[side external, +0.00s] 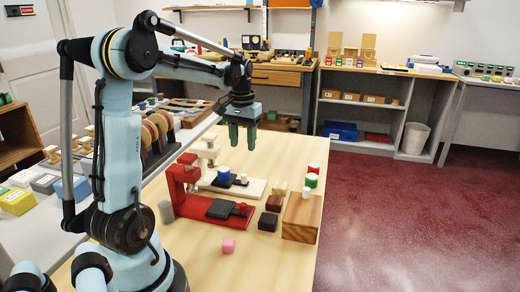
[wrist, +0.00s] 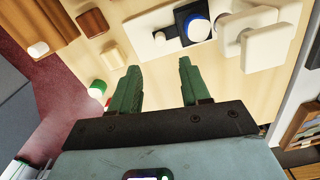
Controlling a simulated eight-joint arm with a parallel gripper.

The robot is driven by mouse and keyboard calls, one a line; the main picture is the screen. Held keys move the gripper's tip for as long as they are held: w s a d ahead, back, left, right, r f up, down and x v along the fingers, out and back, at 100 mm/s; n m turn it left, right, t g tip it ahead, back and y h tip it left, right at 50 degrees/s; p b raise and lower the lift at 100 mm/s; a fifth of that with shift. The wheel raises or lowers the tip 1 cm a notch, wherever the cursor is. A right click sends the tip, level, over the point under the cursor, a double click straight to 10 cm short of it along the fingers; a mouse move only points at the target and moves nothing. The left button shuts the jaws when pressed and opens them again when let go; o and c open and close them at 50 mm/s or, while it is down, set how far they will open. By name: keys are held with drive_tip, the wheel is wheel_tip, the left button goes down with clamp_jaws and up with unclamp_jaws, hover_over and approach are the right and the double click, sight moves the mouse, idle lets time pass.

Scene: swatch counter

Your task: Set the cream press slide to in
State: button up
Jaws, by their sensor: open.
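The cream press (side external: 258,187) stands on the wooden table behind the red press. Its black slide (side external: 214,182) lies on the cream base, to the right of the upright. A blue piece with a white top (side external: 224,173) sits on the slide, beside the press head. A small pale knob (side external: 244,177) is at the slide's right end. In the wrist view the slide (wrist: 184,14) and blue piece (wrist: 196,30) show beside the cream head (wrist: 265,45); the knob (wrist: 160,38) is apart from my fingers. My gripper (side external: 243,136) is open and empty, above the table beyond the press.
The red press (side external: 185,188) with its dark slide (side external: 222,208) stands in front. Table beyond the presses is clear.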

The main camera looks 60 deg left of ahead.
drive_tip(key=shift+r, duration=0.55)
drive_tip(key=shift+w+d+f, duration=0.2)
drive_tip(key=shift+d, duration=0.05)
drive_tip(key=c, duration=0.4)
drive_tip(key=w+d+y, duration=0.1)
drive_tip(key=w+d+f+n+g+y, duration=0.1)
drive_tip(key=d, duration=0.1)
drive_tip(key=w+d+f+n, duration=0.1)
drive_tip(key=shift+w+d+f+g+y, duration=0.2)
drive_tip(key=shift+d+g+y, duration=0.1)
drive_tip(key=shift+g+y, duration=0.1)
clamp_jaws()
drive_tip(key=w+d+f+n+y, duration=0.1)
drive_tip(key=w+d+n+y, duration=0.25)
drive_tip(key=d, duration=0.25)
approach(248, 181)
drive_tip(key=shift+m+y, duration=0.25)
drive_tip(key=shift+y, duration=0.2)
drive_tip(key=w+f, duration=0.1)
drive_tip(key=f, duration=0.1)
drive_tip(key=w+f, duration=0.1)
drive_tip(key=shift+w+d+f, duration=0.25)
drive_tip(key=shift+w+f, duration=0.05)
drive_tip(key=shift+f, duration=0.05)
drive_tip(key=shift+s+a+f, duration=0.2)
drive_tip(key=shift+s+a, duration=0.8)
drive_tip(key=shift+s, duration=0.25)
drive_tip(key=shift+s+a, duration=0.3)
drive_tip(key=shift+s, duration=0.1)
